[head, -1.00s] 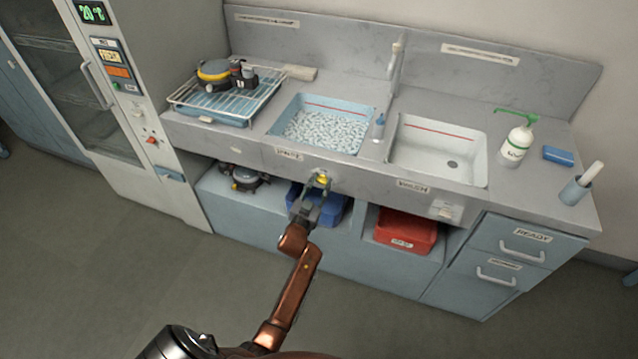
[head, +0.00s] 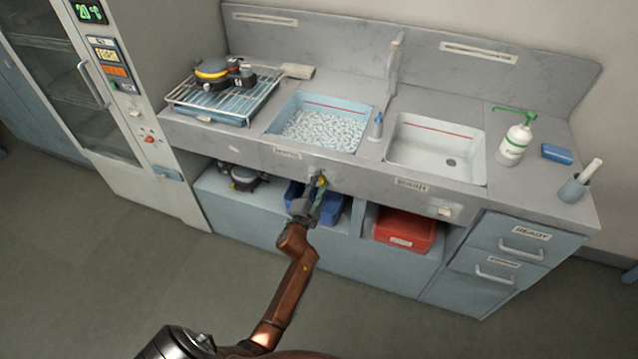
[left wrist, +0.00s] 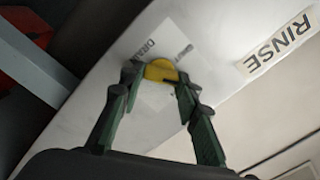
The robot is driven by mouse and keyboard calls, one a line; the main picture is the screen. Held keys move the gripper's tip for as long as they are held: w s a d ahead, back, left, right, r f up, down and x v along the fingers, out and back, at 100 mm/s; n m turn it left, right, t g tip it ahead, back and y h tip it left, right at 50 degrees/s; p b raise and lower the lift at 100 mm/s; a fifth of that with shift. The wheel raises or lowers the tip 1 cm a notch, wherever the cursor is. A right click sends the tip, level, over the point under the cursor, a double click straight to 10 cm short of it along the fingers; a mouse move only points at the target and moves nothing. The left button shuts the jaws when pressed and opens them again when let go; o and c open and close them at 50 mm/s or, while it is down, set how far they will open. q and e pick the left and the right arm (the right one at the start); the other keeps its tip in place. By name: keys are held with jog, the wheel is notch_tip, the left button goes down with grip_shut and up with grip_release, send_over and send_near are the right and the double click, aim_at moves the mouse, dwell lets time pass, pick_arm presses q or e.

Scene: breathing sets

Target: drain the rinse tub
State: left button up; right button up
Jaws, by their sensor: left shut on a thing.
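The rinse tub (head: 272,128) is the left basin, pale blue inside with a red line near its top. It holds rippled, whitish liquid. A yellow drain knob (left wrist: 158,70) sits on the counter's front, beside a "DRAIN" label (left wrist: 138,47) in the left wrist view. My left gripper (head: 320,184) is in front of the counter below the tub, its fingers shut on the knob from both sides. In the head view, the fingers mostly hide the knob. My right gripper is in neither view.
The wash basin (head: 437,125) stands to the right and looks empty. A blue bin (head: 330,208) is behind my left gripper on the lower shelf, with a red bin (head: 403,230) to its right. A wire rack (head: 222,101) with equipment is left of the tub.

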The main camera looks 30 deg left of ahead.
pick_arm(q)
jog(key=shift+m, duration=0.5)
jog(key=o, duration=0.9)
jog(key=shift+c, duration=0.2)
jog(key=o, duration=0.3)
jog(key=shift+s, duration=0.2)
jog(key=v, duration=1.1)
jog(key=shift+s+d, duration=0.25)
jog(key=shift+s, duration=0.05)
